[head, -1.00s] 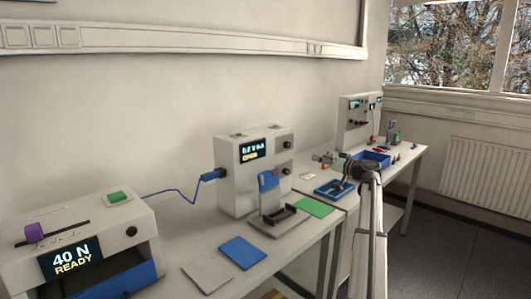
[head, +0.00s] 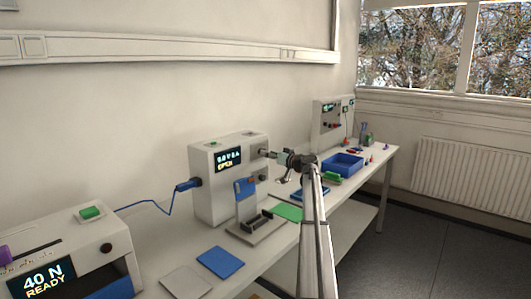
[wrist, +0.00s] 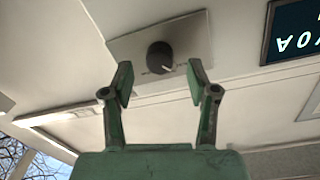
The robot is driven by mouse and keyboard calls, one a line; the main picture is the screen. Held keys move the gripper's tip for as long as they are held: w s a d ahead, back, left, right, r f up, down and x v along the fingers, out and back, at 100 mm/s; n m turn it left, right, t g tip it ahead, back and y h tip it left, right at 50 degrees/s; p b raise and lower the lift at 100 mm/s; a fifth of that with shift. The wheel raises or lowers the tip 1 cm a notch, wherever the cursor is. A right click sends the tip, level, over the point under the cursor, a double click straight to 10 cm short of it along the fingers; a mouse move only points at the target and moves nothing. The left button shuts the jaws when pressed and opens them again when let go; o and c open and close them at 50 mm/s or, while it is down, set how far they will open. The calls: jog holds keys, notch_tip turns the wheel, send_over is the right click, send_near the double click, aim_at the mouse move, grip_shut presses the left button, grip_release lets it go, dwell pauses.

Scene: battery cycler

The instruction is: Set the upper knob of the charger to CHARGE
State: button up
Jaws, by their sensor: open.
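The charger (head: 212,195) is a white box with a dark display reading OPEN in the head view. Its upper knob, at the top right of the front, is mostly hidden by my gripper (head: 266,153); a lower dark knob (head: 263,179) shows below. In the wrist view a round dark knob (wrist: 160,56) with a pale pointer mark sits on a grey plate (wrist: 118,45). The mark points toward the lower right; the lettering is unreadable. My gripper (wrist: 160,80) is open and empty, its two green fingertips short of the knob, one toward each side of it.
A blue cable (head: 150,205) plugs into the charger's left side. A blue bin (head: 343,166) stands further right.

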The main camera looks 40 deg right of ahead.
jog(key=shift+w+a, duration=0.2)
jog(key=shift+w, duration=1)
jog(key=shift+c, duration=0.4)
grip_shut()
jog(key=shift+r+m+b, duration=0.1)
jog(key=shift+m+b, duration=0.75)
jog(key=shift+m, duration=2.85)
